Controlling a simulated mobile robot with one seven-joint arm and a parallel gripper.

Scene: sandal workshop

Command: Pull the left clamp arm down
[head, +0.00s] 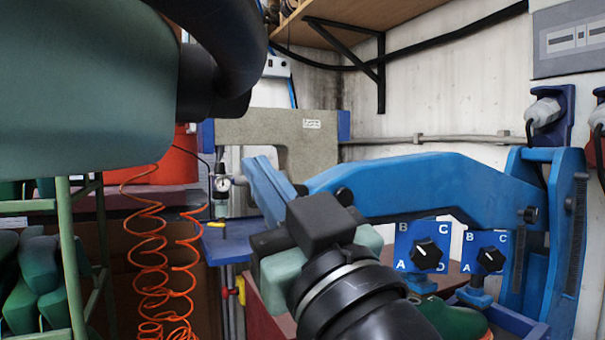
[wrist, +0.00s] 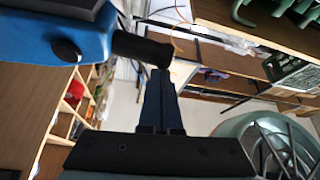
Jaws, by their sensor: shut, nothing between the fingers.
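In the wrist view, the fingers of my gripper (wrist: 160,78) are closed together with nothing between them. A black cylindrical handle (wrist: 140,46) sticks out from a blue clamp arm (wrist: 45,38), and its end lies right at my fingertips. I cannot tell whether they touch. In the head view, a long blue clamp arm (head: 430,180) runs left from a blue post, and a second blue bar (head: 270,190) shows beside its left end. I cannot tell for sure which is the left clamp arm.
Two blue dial boxes (head: 423,245) (head: 487,252) stand right of my wrist. A green sandal or last (head: 460,320) is below them. Orange coiled hoses (head: 152,260) and a green rack (head: 75,250) are at left. A wooden shelf (head: 350,20) on a black bracket hangs above.

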